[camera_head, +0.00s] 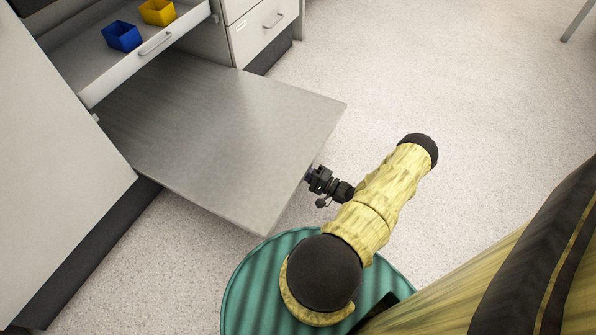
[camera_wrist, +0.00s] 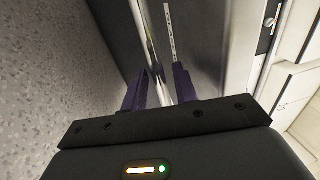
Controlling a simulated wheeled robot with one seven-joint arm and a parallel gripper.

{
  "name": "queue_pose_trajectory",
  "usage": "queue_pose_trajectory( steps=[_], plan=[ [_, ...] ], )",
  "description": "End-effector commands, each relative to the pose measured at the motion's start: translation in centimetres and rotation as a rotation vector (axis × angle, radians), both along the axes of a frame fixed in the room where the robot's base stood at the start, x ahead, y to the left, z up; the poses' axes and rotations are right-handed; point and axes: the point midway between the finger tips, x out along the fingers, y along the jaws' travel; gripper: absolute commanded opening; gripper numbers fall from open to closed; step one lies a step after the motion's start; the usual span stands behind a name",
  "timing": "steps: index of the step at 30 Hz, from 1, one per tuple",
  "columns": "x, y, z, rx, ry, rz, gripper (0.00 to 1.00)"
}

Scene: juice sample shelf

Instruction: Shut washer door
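The washer door (camera_head: 215,135) is a flat grey metal panel. It is folded down and lies about level, standing out from the cabinet front over the floor. My gripper (camera_head: 309,175) is at the door's free right edge. In the wrist view its two purple fingers (camera_wrist: 159,93) are apart, with the thin edge of the door (camera_wrist: 158,68) running between them. I cannot see clear contact of both fingers with the edge. The washer's inside is hidden in the head view.
A pulled-out drawer (camera_head: 98,85) with a handle juts out above the door's hinge side. It holds a blue box (camera_head: 122,37) and a yellow box (camera_head: 157,12). A shut drawer (camera_head: 265,30) is at the back. The speckled floor (camera_head: 400,80) to the right is clear.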

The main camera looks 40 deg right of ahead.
Motion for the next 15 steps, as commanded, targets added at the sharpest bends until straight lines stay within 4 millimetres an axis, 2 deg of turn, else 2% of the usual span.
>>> queue_pose_trajectory(
  steps=[9,10,14,15],
  plan=[
    [0.42,0.22,0.11,0.000,0.000,0.000,0.29],
    [0.41,0.21,0.11,0.000,0.000,0.000,0.27],
    [0.41,0.20,0.09,0.000,0.000,0.000,0.01],
    [0.40,0.20,0.09,0.000,0.000,0.000,0.00]
  ],
)
